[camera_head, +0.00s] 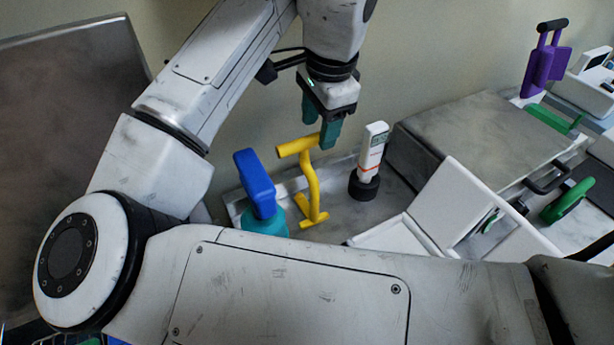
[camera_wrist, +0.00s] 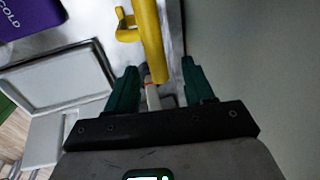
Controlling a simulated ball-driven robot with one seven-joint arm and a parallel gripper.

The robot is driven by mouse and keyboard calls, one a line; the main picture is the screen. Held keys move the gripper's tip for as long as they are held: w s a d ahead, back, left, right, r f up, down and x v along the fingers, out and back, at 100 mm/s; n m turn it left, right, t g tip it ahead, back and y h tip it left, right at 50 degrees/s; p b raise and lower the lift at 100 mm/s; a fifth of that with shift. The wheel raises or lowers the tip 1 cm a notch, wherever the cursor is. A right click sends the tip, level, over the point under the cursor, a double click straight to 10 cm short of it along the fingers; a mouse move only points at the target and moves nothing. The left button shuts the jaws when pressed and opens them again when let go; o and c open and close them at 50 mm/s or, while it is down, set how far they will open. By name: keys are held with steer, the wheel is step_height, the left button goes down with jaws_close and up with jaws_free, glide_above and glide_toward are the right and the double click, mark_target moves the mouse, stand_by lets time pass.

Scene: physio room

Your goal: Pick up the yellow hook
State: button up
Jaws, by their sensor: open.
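The yellow hook (camera_head: 312,190) stands upright in the head view, its bent top reaching left and its foot on the grey surface. My gripper (camera_head: 319,122) is just above and to the right of the hook's top, pointing down, with dark green fingers apart and nothing held. In the wrist view the hook (camera_wrist: 150,40) runs down from the top edge, and its lower end in the picture shows between the fingertips of my gripper (camera_wrist: 159,66). I cannot tell whether a finger touches it.
A white meter (camera_head: 372,150) stands in a black holder (camera_head: 364,185) just right of the hook. A blue-topped teal bottle (camera_head: 257,185) is close on its left. A wall is behind. A grey-lidded box (camera_head: 475,135) and an open white case (camera_head: 450,205) stand right.

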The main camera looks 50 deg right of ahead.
mark_target(316, 135)
steer(key=f, duration=0.4)
steer(key=shift+w+a, duration=0.1)
steer(key=shift+w, duration=0.2)
steer(key=shift+c, duration=0.3)
jaws_close()
